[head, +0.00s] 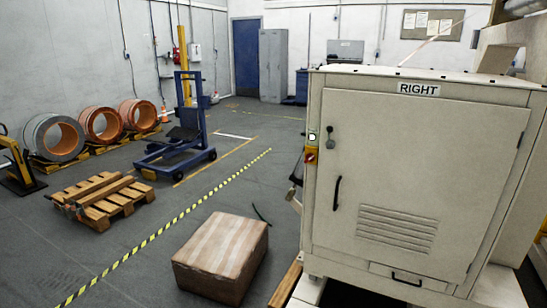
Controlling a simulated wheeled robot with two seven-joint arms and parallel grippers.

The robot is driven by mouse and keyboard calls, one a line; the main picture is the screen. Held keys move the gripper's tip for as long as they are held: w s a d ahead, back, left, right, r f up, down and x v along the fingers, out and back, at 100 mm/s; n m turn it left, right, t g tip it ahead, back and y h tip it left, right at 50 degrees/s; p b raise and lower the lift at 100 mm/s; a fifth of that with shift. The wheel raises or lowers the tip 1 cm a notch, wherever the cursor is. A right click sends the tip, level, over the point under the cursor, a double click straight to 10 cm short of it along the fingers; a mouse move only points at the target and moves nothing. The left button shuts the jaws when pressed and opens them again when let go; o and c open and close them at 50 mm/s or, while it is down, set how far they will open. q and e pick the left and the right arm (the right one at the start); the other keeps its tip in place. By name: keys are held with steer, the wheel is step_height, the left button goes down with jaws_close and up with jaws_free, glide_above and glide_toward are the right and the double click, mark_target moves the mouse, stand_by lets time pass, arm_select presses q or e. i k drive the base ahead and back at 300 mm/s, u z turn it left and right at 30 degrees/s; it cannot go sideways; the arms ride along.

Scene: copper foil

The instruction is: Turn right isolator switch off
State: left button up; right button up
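A beige cabinet (345,190) labelled RIGHT stands close on the right, with its door shut. A small red and yellow switch (311,156) sits on the cabinet's left front edge, below a small green and white mark (312,136). It is too small to tell which way its handle is turned. Neither of my grippers is in view.
A wrapped box (222,255) lies on the floor left of the cabinet. Farther left are a wooden pallet (103,200), a blue lift truck (180,140) and several foil coils (101,124). Dark, unclear parts (294,190) stick out at the cabinet's left side. Open floor runs along a yellow-black line (180,216).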

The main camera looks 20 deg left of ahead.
mark_target(310, 157)
steer(key=u, duration=1)
steer(key=i, duration=1.8)
steer(key=z, duration=0.3)
